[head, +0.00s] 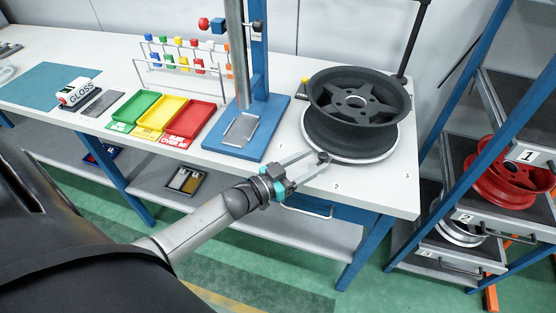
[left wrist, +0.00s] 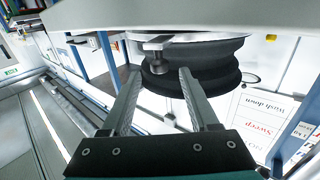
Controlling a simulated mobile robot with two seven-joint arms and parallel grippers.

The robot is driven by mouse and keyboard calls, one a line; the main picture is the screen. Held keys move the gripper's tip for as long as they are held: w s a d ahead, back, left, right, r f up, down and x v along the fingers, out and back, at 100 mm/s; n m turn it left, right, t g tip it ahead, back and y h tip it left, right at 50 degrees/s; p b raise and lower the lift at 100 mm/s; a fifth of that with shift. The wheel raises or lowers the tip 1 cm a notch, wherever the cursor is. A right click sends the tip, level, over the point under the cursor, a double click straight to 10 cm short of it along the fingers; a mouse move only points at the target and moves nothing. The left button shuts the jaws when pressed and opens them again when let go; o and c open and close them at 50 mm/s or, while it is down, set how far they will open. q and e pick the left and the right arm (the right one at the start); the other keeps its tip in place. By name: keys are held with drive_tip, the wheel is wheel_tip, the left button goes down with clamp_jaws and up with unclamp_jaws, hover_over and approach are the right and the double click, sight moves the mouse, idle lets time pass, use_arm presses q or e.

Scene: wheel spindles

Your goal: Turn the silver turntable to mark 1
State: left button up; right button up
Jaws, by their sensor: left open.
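The silver turntable (head: 372,159) is a round disc on the bench top with a dark wheel (head: 335,130) lying on it. A small dark knob (head: 323,157) stands at its front-left rim, between mark 1 (head: 281,147) and mark 2 (head: 336,186). Mark 3 (head: 407,177) is at the right. My left gripper (head: 318,160) is open at the knob, one finger on each side. In the left wrist view, which looks upside down, the knob (left wrist: 157,45) shows between and beyond the open fingers (left wrist: 158,76); I cannot tell whether they touch it. My right gripper is not in view.
A blue post stand (head: 262,138) is left of the turntable, with red (head: 189,121), yellow and green trays further left. A dark upright pole (head: 411,45) rises behind the wheel. A blue shelf rack with wheels stands at the right. The bench's front edge runs below my gripper.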

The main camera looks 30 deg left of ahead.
use_arm(q)
drive_tip(key=v, duration=1.1)
